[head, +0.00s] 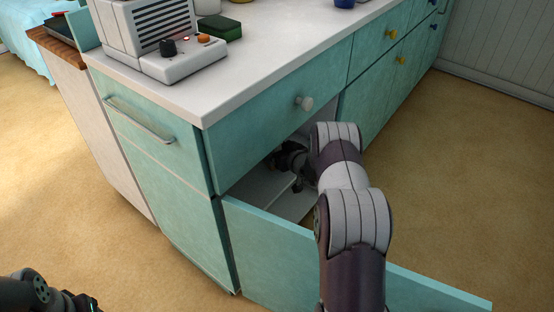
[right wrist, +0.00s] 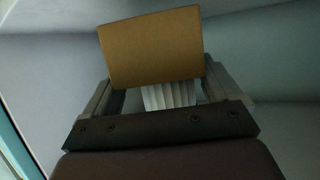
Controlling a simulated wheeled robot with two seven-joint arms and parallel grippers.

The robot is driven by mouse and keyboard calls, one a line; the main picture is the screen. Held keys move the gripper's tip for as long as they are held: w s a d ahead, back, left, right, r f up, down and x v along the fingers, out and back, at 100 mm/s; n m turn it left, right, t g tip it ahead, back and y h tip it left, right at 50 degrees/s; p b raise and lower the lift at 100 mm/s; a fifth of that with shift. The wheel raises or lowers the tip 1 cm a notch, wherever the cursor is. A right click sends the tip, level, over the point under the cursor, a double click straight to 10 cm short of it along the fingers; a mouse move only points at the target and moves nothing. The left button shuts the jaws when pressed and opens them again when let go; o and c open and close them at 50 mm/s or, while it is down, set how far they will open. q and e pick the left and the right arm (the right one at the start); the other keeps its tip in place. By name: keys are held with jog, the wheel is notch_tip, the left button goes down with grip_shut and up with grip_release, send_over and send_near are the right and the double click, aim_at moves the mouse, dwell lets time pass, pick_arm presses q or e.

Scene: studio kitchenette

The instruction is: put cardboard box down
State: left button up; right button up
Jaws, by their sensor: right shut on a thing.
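The cardboard box (right wrist: 152,48) is a plain brown block in the right wrist view, slightly tilted, between the fingers of my right gripper (right wrist: 168,88). My right gripper is shut on it. In the head view my right arm reaches into the open cabinet (head: 297,205) under the counter, and the dark gripper (head: 292,160) is partly in shadow there. The box cannot be made out in the head view. Whether the box touches a cabinet surface cannot be told. My left gripper (head: 82,302) is at the bottom left corner, partly cut off, away from the cabinet.
The teal cabinet door (head: 275,255) stands open below my right arm. A closed drawer (head: 275,120) with a round knob is just above the opening. A toaster-like appliance (head: 165,45) and a green block (head: 220,27) stand on the counter. A pale ribbed thing (right wrist: 168,95) shows below the box.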

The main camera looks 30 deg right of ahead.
jog(key=shift+w, duration=0.3)
jog(key=f+b, duration=0.3)
jog(key=shift+w+f, duration=0.25)
jog(key=shift+w, duration=0.1)
jog(key=shift+r, duration=0.1)
jog(key=o, duration=0.8)
jog(key=shift+s+r+p, duration=0.25)
jog(key=shift+s+p, duration=0.1)
jog(key=shift+p, duration=0.05)
jog(key=p+v, duration=0.5)
jog(key=v, duration=0.6)
jog(key=shift+s+f, duration=0.15)
jog(key=shift+s, duration=0.05)
